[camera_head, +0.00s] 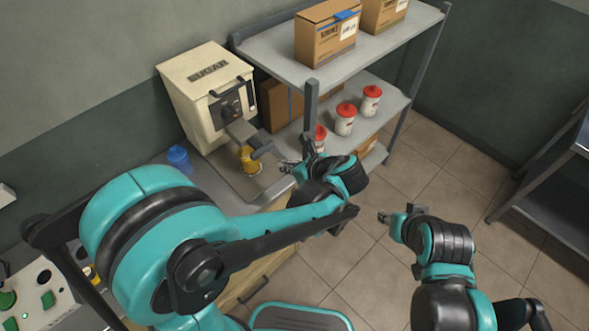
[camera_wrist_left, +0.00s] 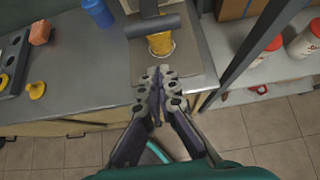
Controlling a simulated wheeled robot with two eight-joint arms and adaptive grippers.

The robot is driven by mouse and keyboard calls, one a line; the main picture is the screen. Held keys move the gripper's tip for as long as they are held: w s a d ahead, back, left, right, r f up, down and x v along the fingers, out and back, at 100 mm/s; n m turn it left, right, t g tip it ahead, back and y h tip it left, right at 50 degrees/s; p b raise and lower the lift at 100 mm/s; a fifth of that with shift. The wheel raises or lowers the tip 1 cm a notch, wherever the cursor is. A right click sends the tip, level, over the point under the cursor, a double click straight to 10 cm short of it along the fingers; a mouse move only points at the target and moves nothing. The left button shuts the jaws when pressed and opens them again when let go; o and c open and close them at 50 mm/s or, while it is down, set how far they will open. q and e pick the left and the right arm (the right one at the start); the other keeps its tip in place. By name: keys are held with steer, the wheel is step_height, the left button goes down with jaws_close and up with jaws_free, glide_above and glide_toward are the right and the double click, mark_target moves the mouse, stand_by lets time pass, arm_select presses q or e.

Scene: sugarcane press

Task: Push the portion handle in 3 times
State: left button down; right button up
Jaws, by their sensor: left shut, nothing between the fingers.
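The cream sugar machine (camera_head: 200,105) stands on the counter against the wall. Its portion handle (camera_head: 262,149) sticks out at the front, a dark crossbar on a metal arm. The handle also shows in the left wrist view (camera_wrist_left: 152,25). A yellow cup (camera_head: 248,165) stands below the handle, partly hidden by it; it also shows in the left wrist view (camera_wrist_left: 160,45). My left gripper (camera_head: 286,167) is shut and empty, in front of the handle and apart from it. Its closed fingers (camera_wrist_left: 158,72) point toward the cup and handle. My right gripper (camera_head: 383,217) is over the floor, too small to read.
A blue cup (camera_head: 179,158) stands on the counter left of the machine. A metal shelf (camera_head: 285,62) with boxes and red-lidded jars (camera_head: 345,118) rises to the right, its post (camera_head: 311,100) close to my left gripper. A control panel (camera_head: 40,295) is at lower left.

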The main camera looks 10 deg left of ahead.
mark_target(263, 148)
arm_select(q)
steer(key=shift+w+a+f+b, duration=0.2)
steer(key=shift+w+a+b, duration=0.1)
steer(key=shift+w+a, duration=0.75)
steer(key=shift+w+a+f+b, duration=0.2)
steer(key=shift+w+a, duration=0.5)
steer(key=shift+a, duration=0.5)
steer(key=shift+r, duration=0.1)
steer(key=w+a, duration=0.2)
steer(key=a, duration=0.1)
steer(key=shift+w+a, duration=0.1)
steer(key=shift+w, duration=0.2)
